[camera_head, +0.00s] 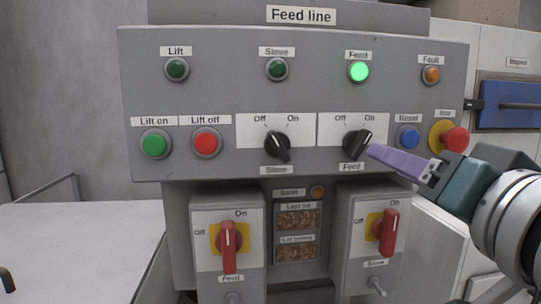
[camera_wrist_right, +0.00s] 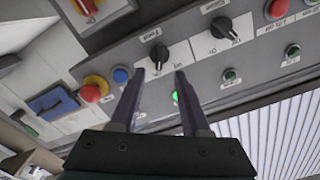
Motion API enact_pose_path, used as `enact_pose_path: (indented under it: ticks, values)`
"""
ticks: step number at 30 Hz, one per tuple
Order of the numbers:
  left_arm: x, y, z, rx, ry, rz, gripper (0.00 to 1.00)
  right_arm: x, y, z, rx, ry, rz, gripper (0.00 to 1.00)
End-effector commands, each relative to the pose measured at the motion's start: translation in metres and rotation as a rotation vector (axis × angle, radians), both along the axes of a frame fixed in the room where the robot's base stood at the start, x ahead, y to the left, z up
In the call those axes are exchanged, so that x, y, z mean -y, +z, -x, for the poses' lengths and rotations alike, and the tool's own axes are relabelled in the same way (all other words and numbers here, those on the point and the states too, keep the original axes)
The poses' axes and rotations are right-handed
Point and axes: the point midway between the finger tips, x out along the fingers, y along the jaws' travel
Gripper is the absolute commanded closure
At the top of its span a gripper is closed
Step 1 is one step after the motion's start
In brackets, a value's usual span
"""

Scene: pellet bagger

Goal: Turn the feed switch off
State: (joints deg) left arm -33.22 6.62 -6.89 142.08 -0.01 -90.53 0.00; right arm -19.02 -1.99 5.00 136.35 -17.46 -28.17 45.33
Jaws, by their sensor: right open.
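The black feed knob (camera_head: 357,143) sits on the grey panel under the lit green Feed lamp (camera_head: 358,72). Its grip slants toward the upper right, on the On side. My right gripper (camera_head: 374,152) is open, its purple fingers just right of this knob. In the right wrist view the feed knob (camera_wrist_right: 159,54) lies just beyond and between the two open fingertips (camera_wrist_right: 159,72); I see no contact. A red rotary handle (camera_head: 228,247) on the lower left box is also labelled Feed and stands upright, near On. My left gripper is not in view.
The black sieve knob (camera_head: 277,145) is left of the feed knob. The blue Reset button (camera_head: 408,138) and red Stop button (camera_head: 455,139) are close to the right fingers. Another red handle (camera_head: 388,232) is below. A bare pale surface (camera_head: 80,250) lies at left.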

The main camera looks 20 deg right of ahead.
Motion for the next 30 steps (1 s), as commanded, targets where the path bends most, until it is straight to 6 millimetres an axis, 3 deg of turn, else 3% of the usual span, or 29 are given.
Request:
enact_pose_path:
  ticks: [6,12,24,30]
  values:
    - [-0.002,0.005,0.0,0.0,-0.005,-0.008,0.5,0.01,0.002,-0.041,0.0,0.001,0.003,0.54]
    - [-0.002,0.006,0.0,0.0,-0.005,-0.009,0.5,0.016,0.0,-0.066,-0.002,0.0,0.003,0.54]
    - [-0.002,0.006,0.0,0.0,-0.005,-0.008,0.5,0.018,0.0,-0.074,-0.003,0.0,0.001,0.55]
    - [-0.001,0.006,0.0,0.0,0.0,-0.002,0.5,0.018,0.0,-0.074,-0.003,0.0,0.001,0.77]
